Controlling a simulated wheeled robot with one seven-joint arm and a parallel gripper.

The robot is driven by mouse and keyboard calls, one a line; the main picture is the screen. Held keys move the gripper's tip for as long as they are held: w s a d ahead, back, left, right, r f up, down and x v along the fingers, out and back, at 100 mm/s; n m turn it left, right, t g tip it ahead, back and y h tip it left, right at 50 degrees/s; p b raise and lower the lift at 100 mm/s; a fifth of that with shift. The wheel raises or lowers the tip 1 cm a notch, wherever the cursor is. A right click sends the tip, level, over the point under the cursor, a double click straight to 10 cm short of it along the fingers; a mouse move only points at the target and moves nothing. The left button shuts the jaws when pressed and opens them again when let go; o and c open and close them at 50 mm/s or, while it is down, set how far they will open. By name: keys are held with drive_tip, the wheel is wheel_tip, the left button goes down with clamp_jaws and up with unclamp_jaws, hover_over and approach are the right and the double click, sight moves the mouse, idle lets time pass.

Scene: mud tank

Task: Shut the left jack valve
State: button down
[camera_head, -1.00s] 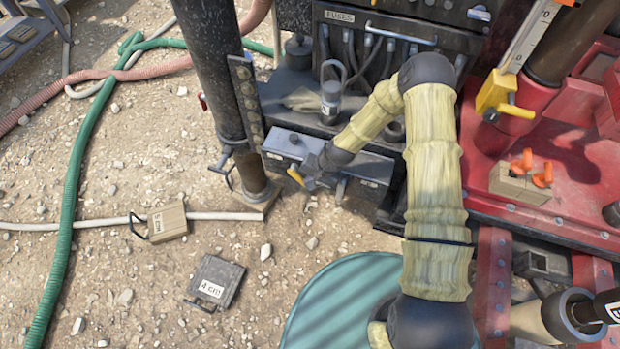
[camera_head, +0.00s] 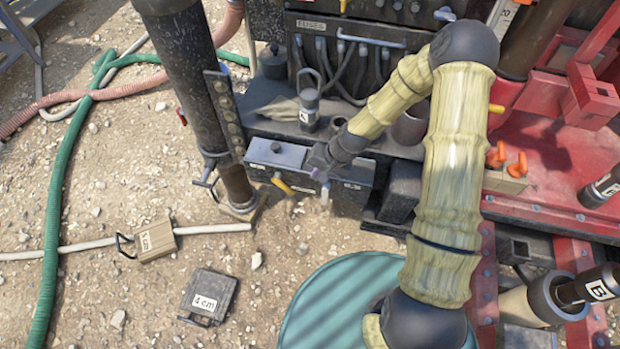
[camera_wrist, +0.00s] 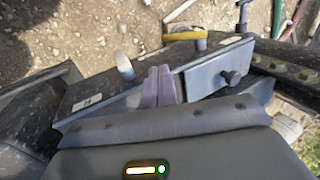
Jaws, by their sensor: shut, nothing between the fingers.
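A grey valve box (camera_head: 262,152) sits low beside the dark post; in the wrist view its front edge (camera_wrist: 100,92) runs across. A yellow lever (camera_head: 283,186) is on its left part and slants down to the right; in the wrist view the yellow lever (camera_wrist: 188,37) lies nearly along the box. A pale lever (camera_head: 325,194) hangs on its right part and shows as a blunt pale end in the wrist view (camera_wrist: 123,64). My gripper (camera_head: 318,172) is shut and empty between the levers, nearer the pale one. Its fingertips (camera_wrist: 160,84) are over the box. The box labels are too small to read.
A dark jack post (camera_head: 205,90) stands left of the box. A lantern-like can (camera_head: 308,108) and hoses stand above it. Red machinery (camera_head: 560,160) fills the right. A teal drum top (camera_head: 335,300) is in front. Gravel with 5 cm and 4 cm blocks (camera_head: 210,294) lies left.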

drive_tip(key=shift+d+r, duration=0.2)
drive_tip(key=shift+r, duration=0.2)
drive_tip(key=c, duration=1.6)
unclamp_jaws()
drive_tip(key=shift+s+a+f, duration=0.1)
drive_tip(key=shift+a+f, duration=0.1)
drive_tip(key=o, duration=0.3)
drive_tip(key=shift+t+h, duration=0.7)
drive_tip(key=shift+t, duration=0.1)
drive_tip(key=a+f+b, duration=0.1)
drive_tip(key=a+f, duration=0.1)
drive_tip(key=s+a+f+b, duration=0.1)
drive_tip(key=a+f+b, duration=0.1)
drive_tip(key=a+f, duration=0.1)
drive_tip(key=a+f+b, duration=0.1)
drive_tip(key=a+f, duration=0.2)
drive_tip(key=shift+s+f, duration=0.2)
drive_tip(key=shift+f, duration=0.05)
drive_tip(key=n+t+h+b, duration=0.75)
drive_tip(key=t+b, duration=0.55)
drive_tip(key=t, duration=0.2)
approach(291, 191)
drive_tip(key=a+v, duration=0.1)
drive_tip(key=v, duration=0.8)
drive_tip(key=shift+w+a+r+y, duration=0.1)
drive_tip(key=shift+a+r+y, duration=0.1)
drive_tip(key=shift+r+y, duration=0.2)
